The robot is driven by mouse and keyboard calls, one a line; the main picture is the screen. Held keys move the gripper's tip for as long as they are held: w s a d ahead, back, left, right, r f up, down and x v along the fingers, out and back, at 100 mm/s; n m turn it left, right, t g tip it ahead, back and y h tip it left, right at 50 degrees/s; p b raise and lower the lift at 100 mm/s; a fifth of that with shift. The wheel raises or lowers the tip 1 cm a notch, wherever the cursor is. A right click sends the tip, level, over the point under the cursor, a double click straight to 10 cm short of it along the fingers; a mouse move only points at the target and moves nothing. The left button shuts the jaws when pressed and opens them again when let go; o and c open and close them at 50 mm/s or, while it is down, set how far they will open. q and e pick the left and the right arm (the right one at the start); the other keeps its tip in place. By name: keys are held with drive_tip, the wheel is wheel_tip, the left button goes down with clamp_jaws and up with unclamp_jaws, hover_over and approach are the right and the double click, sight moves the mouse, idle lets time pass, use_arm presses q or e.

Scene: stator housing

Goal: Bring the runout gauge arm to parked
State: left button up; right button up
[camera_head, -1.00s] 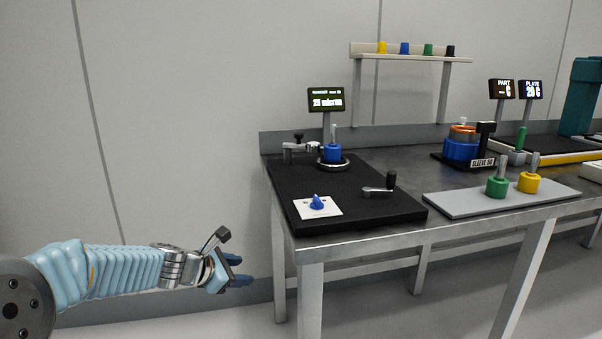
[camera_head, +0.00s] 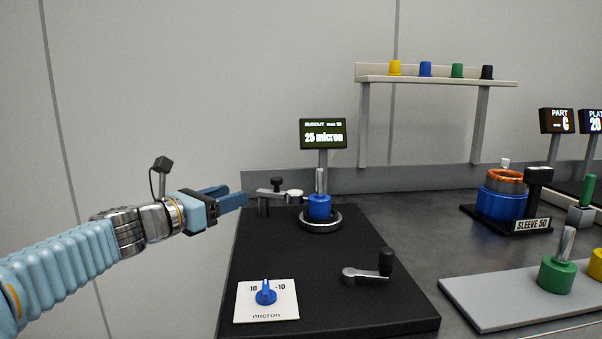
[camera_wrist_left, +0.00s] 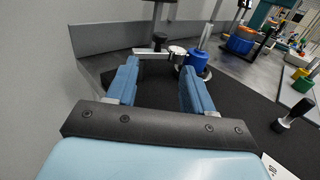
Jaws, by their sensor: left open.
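The runout gauge arm (camera_head: 280,194) is a grey metal arm on a post at the back left of the black plate, with a black knob (camera_head: 277,183) on top and a round dial at its right end. The dial is beside the blue part with a metal shaft (camera_head: 319,206), which sits on a round base; I cannot tell if they touch. My left gripper (camera_head: 236,197) is open and empty, just left of the gauge arm. In the left wrist view the gauge arm (camera_wrist_left: 150,52) shows beyond and between the open fingers (camera_wrist_left: 158,85). My right gripper is not in view.
The display (camera_head: 323,134) behind reads 25 micron. A blue dial knob (camera_head: 266,292) on a white card and a crank with a black handle (camera_head: 370,270) are on the black plate (camera_head: 330,300). A grey tray (camera_head: 490,300) with green and yellow parts is at right.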

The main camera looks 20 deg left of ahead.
sight(272, 180)
use_arm(q)
drive_tip(key=p+x, duration=0.1)
drive_tip(key=x, duration=1.3)
drive_tip(key=shift+w+r, duration=0.15)
drive_tip(key=shift+w, duration=0.2)
clamp_jaws()
